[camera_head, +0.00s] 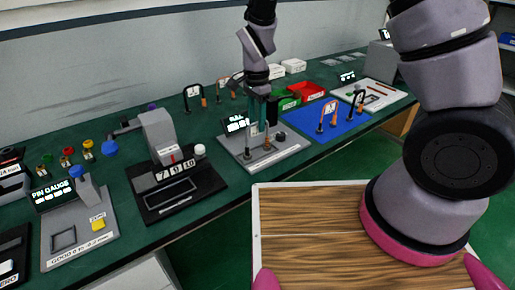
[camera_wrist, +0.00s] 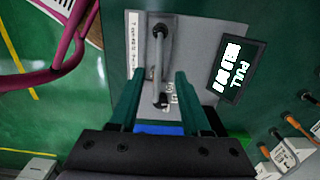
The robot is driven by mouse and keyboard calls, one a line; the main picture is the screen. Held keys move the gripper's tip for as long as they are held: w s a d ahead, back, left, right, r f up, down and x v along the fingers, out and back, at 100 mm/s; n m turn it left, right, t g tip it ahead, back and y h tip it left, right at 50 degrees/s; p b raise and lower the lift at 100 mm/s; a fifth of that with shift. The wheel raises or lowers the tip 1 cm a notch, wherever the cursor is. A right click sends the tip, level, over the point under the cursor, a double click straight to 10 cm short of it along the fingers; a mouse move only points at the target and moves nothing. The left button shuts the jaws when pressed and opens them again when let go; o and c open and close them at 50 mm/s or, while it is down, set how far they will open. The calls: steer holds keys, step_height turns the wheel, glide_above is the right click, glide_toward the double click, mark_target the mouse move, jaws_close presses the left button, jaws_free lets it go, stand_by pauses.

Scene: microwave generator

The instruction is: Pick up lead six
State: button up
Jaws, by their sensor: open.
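My gripper (camera_head: 262,122) is open, pointing down over the grey pull tester (camera_head: 290,148). One orange-and-black looped lead (camera_head: 327,114) and a darker one (camera_head: 357,100) stand upright on the blue mat (camera_head: 345,126), right of my gripper. Another looped lead (camera_head: 194,96) stands at the back left. I cannot read which is lead six.
The tester's PULL display (camera_head: 236,123) stands beside my gripper. A red bin (camera_head: 307,91) and a green bin (camera_head: 288,102) lie behind. A black counter device (camera_head: 178,185) and a pin gauge (camera_head: 80,225) stand to the left.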

steer(key=shift+s+d+f, duration=0.1)
steer(key=shift+f, duration=1.85)
jaws_close()
